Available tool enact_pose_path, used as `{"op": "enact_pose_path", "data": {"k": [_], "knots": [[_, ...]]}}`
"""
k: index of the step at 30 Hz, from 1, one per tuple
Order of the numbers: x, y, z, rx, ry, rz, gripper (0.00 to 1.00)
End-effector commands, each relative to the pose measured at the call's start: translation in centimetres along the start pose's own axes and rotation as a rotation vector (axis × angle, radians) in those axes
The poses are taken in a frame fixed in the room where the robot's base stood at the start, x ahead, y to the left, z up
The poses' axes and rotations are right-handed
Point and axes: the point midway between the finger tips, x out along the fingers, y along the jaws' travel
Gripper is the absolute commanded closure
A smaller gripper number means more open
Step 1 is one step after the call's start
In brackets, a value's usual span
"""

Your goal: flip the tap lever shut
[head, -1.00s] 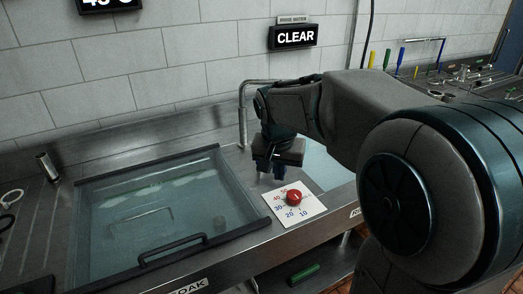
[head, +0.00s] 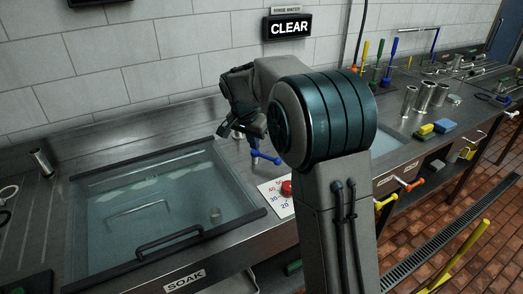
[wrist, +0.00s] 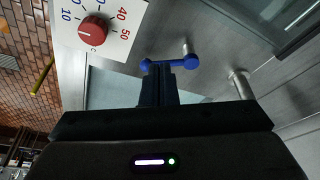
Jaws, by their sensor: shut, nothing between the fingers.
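In the wrist view the lever (wrist: 172,62) lies across the tips of my fingers, beside a thin metal stem. My gripper (wrist: 157,68) is shut and empty, with its fingertips at the lever; I cannot tell whether they touch. In the head view my gripper (head: 247,130) is just above and behind the lever, partly dark against the counter. The metal tap spout (wrist: 240,84) shows right of my fingers in the wrist view.
A red dial knob (head: 287,187) on a numbered white plate sits close in front of the lever. The soak basin (head: 245,190), filled with water, is to the left. A "CLEAR" sign (head: 288,26) hangs on the wall. Several brushes and cylinders stand on the right counter.

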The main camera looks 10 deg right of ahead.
Motion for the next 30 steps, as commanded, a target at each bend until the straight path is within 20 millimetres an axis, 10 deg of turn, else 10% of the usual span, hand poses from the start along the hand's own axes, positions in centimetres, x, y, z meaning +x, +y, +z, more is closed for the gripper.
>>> {"op": "enact_pose_path", "data": {"k": [15,30], "knots": [[9.7,0.1,-0.3,0.001,-0.003,0.003,1.00],[11.3,0.0,-3.5,-0.002,0.000,0.000,1.00]]}}
